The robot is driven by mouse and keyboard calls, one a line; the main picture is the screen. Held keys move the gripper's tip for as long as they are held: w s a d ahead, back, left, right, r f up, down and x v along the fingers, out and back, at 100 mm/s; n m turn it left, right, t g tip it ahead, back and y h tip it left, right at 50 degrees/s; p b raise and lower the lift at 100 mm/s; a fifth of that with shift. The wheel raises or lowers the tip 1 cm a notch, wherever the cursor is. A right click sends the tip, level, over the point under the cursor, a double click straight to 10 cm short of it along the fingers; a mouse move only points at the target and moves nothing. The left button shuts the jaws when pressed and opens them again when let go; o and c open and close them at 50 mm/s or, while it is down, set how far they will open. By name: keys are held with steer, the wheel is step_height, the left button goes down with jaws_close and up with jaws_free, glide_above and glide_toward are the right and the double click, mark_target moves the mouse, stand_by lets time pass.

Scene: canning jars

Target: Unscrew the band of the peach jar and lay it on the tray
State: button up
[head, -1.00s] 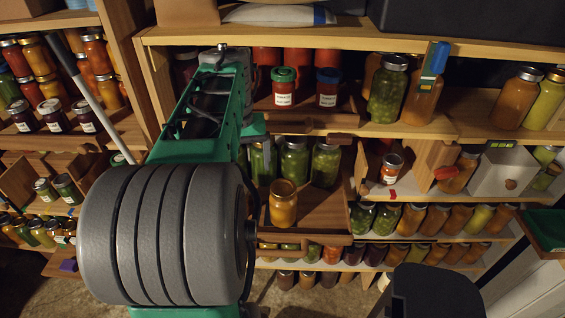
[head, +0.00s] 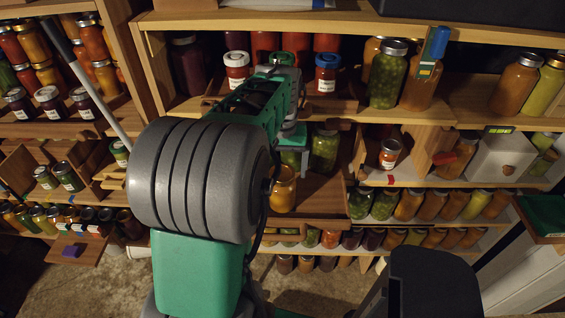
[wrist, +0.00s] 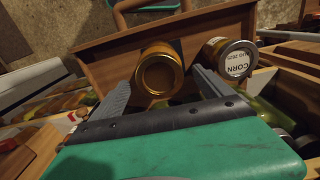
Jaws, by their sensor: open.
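The peach jar (head: 284,194), an amber-orange jar, stands upright on a pulled-out wooden shelf tray (head: 318,205) in the head view; its top is partly covered by my arm. In the wrist view the jar (wrist: 160,76) is seen end-on, with a gold band ringing its lid. My gripper (wrist: 165,85) is open, one grey finger on each side of the jar's top. I cannot tell whether either finger touches the band.
A jar with a lid labelled CORN (wrist: 231,58) stands close to my right finger in the wrist view. A green jar (head: 324,150) stands behind the peach jar. A wooden board (wrist: 105,60) rises beside the jars. The tray's front right is clear.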

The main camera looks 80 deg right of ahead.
steer(key=shift+c, duration=0.5)
steer(key=c, duration=1.6)
steer(key=shift+o, duration=0.2)
steer(key=n, duration=0.4)
steer(key=shift+w+n+p, duration=0.1)
steer(key=shift+n+p, duration=0.2)
steer(key=shift+n, duration=0.4)
steer(key=n, duration=0.3)
steer(key=shift+a+n, duration=0.1)
steer(key=shift+n, duration=0.3)
steer(key=shift+n+p, duration=0.3)
steer(key=shift+n, duration=0.4)
steer(key=shift+r+p, duration=0.95)
steer(key=shift+r, duration=0.35)
